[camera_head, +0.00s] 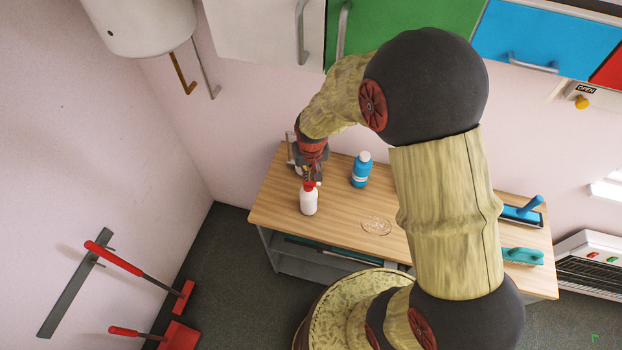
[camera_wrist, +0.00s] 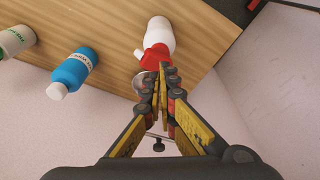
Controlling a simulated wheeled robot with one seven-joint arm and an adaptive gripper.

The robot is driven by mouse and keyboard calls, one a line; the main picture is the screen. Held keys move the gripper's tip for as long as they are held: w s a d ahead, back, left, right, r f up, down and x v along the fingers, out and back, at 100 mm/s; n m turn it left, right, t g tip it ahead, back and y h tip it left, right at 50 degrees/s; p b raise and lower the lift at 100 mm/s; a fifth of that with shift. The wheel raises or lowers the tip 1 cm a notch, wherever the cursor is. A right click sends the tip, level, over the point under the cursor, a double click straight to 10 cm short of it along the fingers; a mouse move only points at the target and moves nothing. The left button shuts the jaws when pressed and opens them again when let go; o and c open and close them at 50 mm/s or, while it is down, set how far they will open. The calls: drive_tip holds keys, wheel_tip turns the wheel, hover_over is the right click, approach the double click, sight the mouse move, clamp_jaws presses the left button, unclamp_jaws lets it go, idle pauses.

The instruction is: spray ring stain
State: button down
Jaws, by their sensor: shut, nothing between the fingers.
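A white spray bottle with a red trigger head (camera_head: 308,202) stands upright near the left end of the wooden table. It also shows in the wrist view (camera_wrist: 161,36), with its red head toward my fingers. My gripper (camera_head: 314,174) is just behind the bottle's head in the head view. In the wrist view my fingers (camera_wrist: 165,78) are shut and empty, close to the red head; I cannot tell whether they touch it. A pale ring stain (camera_head: 376,226) lies on the tabletop, right of the bottle and nearer the front edge.
A blue bottle with a white cap (camera_head: 360,171) stands right of the spray bottle. A white bottle with green lettering (camera_wrist: 14,40) shows only in the wrist view. A blue-handled squeegee (camera_head: 524,212) and teal brush (camera_head: 523,256) lie at the table's right end. Wall cabinets hang above.

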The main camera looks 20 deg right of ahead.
drive_tip(key=shift+f, duration=0.2)
drive_tip(key=shift+f+b, duration=1.1)
drive_tip(key=shift+f, duration=0.1)
drive_tip(key=shift+r, duration=0.15)
drive_tip(key=shift+r+p, duration=0.85)
drive_tip(key=shift+r, duration=0.45)
drive_tip(key=shift+r, duration=0.1)
wheel_tip(320, 180, up, 6)
drive_tip(key=p, duration=0.3)
idle(0.4)
